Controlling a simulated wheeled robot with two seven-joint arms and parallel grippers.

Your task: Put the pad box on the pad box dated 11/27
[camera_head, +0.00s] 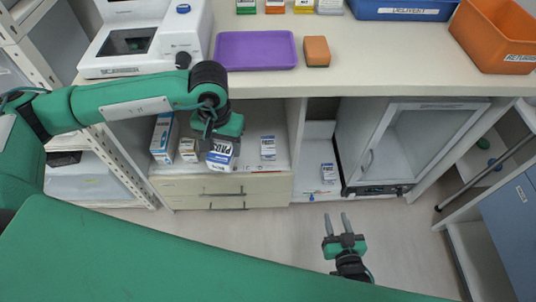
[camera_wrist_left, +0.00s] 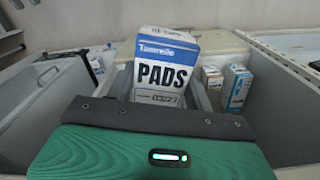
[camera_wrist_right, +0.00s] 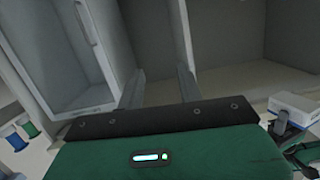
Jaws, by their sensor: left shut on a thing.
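A white and blue pad box marked PADS (camera_head: 221,155) is in my left gripper (camera_head: 221,141), in front of the open shelf under the counter. Other boxes stand in the shelf: a tall blue and white box (camera_head: 164,138), a small box (camera_head: 188,150) and a white and blue box (camera_head: 268,148). I cannot tell which, if any, is the pad box dated 11/27. My right gripper (camera_head: 337,222) is open and empty, low over the floor.
On the counter (camera_head: 400,60) are a purple tray (camera_head: 255,50), an orange block (camera_head: 316,51), a blue bin (camera_head: 402,9) and an orange bin (camera_head: 500,35). Another small box (camera_head: 328,173) stands in the middle bay. A glass-door cabinet (camera_head: 425,140) stands right of it.

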